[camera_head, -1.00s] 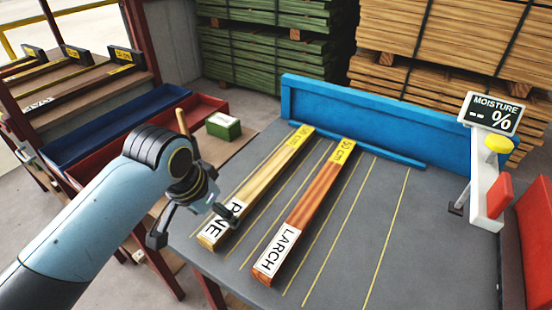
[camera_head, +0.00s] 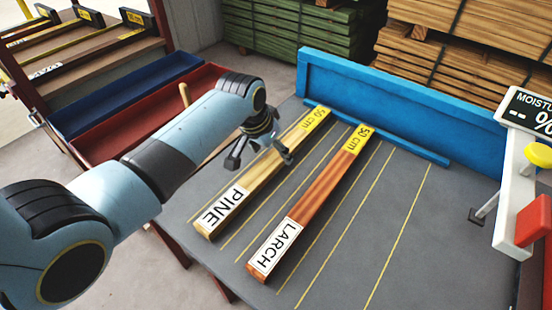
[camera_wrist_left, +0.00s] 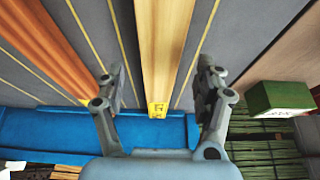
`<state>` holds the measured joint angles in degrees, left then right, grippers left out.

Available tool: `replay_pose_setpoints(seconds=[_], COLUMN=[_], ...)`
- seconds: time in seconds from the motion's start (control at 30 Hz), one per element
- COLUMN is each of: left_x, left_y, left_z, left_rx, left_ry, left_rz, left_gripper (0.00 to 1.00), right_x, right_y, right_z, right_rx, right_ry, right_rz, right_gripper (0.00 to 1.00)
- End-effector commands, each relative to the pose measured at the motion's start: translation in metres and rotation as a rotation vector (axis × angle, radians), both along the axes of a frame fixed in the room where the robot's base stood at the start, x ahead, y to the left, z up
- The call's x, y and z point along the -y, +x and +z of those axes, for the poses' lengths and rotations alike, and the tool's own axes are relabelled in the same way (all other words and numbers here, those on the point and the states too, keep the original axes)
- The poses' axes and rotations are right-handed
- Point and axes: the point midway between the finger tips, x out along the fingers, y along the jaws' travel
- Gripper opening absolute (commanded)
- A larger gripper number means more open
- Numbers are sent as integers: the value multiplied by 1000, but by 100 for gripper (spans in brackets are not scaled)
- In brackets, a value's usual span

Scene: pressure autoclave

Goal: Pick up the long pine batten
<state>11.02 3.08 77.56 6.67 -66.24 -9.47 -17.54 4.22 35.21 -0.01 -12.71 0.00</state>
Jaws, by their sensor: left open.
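The long pine batten (camera_head: 262,175) lies on the grey table, with a white PINE label at its near end and a yellow length tag at its far end. It also shows in the left wrist view (camera_wrist_left: 163,50), running between the two fingers. My left gripper (camera_head: 262,158) is open above the batten's middle to far part, one finger to each side in the picture. In the left wrist view the gripper (camera_wrist_left: 160,88) is empty, and I cannot tell its exact height. My right gripper is not in view.
A reddish larch batten (camera_head: 315,205) lies parallel on the right. A blue stop wall (camera_head: 400,105) closes the table's back. A moisture meter (camera_head: 525,115) stands at right. In the wrist view a green box (camera_wrist_left: 282,98) sits beside the table.

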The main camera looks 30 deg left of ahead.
Motion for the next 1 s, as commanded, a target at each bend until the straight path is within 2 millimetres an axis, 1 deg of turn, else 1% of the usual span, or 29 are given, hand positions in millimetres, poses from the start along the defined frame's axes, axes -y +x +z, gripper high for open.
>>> replay_pose_setpoints(seconds=[0.03,0.1,0.2,0.43,0.47,0.7,0.9,1.0], left_x=[0,1,1,1,1,1,1,1], left_y=[2,6,9,10,10,10,10,10], left_z=[-8,-18,-26,-28,-28,-28,-28,-28], left_rx=[-2,-1,0,1,1,1,0,0], left_ry=[-1,0,0,1,1,1,1,1], left_rz=[1,1,1,0,0,0,0,0], left_gripper=[70,70,70,70,69,38,11,0], right_x=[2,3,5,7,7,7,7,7], right_y=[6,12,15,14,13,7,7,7], right_z=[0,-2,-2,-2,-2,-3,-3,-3], right_rx=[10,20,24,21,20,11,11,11], right_ry=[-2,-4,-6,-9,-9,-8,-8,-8], right_rz=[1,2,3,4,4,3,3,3], right_gripper=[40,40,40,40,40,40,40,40])
